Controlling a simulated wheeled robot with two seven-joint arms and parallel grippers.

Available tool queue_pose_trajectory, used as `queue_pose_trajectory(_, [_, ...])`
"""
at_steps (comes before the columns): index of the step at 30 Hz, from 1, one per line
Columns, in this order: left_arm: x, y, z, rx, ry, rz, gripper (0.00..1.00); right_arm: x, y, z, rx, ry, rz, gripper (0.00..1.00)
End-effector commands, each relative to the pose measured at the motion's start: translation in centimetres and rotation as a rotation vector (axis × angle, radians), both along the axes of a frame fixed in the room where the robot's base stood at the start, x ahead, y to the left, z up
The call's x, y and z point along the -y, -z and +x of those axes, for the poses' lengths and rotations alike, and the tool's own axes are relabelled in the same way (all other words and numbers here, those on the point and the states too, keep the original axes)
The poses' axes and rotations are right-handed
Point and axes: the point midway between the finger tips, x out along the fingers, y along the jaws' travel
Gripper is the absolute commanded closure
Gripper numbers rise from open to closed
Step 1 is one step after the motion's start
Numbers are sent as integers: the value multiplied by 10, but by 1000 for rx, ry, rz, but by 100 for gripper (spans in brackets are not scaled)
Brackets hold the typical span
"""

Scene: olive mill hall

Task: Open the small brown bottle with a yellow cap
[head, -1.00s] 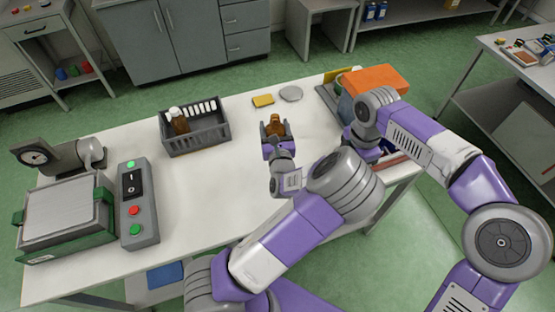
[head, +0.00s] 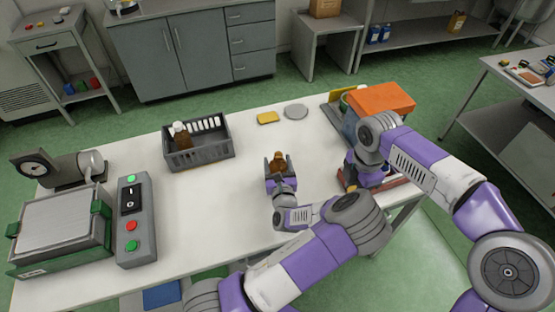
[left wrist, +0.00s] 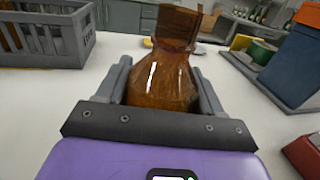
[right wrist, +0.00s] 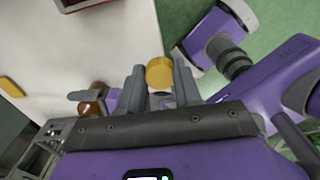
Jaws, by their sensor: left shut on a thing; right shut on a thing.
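The small brown bottle (head: 278,163) is upright in my left gripper (head: 280,174), over the middle of the white table. In the left wrist view the bottle (left wrist: 163,85) sits between the fingers, and no yellow cap shows on its brown neck. My right gripper (right wrist: 159,88) is shut on the yellow cap (right wrist: 159,72), apart from the bottle. The bottle shows to the left of the cap in the right wrist view (right wrist: 96,95). In the head view the right fingers are mostly hidden by my arms.
A grey crate (head: 201,156) holding a white-capped brown bottle (head: 182,137) stands at the back left of the table. A yellow block (head: 268,117) and a grey disc (head: 296,111) lie behind my left gripper. An orange-topped blue bin (head: 380,100) stands right. A control box (head: 137,220) is left.

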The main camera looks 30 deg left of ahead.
Motion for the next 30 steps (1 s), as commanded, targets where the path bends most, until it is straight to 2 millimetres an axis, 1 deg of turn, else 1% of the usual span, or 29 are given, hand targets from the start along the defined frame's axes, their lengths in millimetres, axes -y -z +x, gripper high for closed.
queue_pose_trajectory(1, [0, 3, 0, 2, 1, 3, 100, 0, 2, 0, 0, 0, 0, 100])
queue_pose_trajectory(9, [0, 3, 0, 4, 0, 2, 100, 0, 1, 0, 0, 0, 0, 100])
queue_pose_trajectory(14, [0, 6, 0, 3, 0, 1, 100, 0, 2, 0, 0, 0, 0, 100])
queue_pose_trajectory(15, [0, 7, 0, 1, 0, 1, 27, 0, 2, 0, 0, 0, 0, 100])
queue_pose_trajectory(19, [0, 7, 0, 1, 0, 1, 8, 0, 2, 0, 0, 0, 0, 100])
queue_pose_trajectory(26, [0, 7, 0, 1, 0, 1, 8, 0, 2, 0, 0, 0, 0, 100])
queue_pose_trajectory(30, [2, 3, -2, 0, 1, 0, 8, 0, 0, 0, 0, 0, 0, 100])
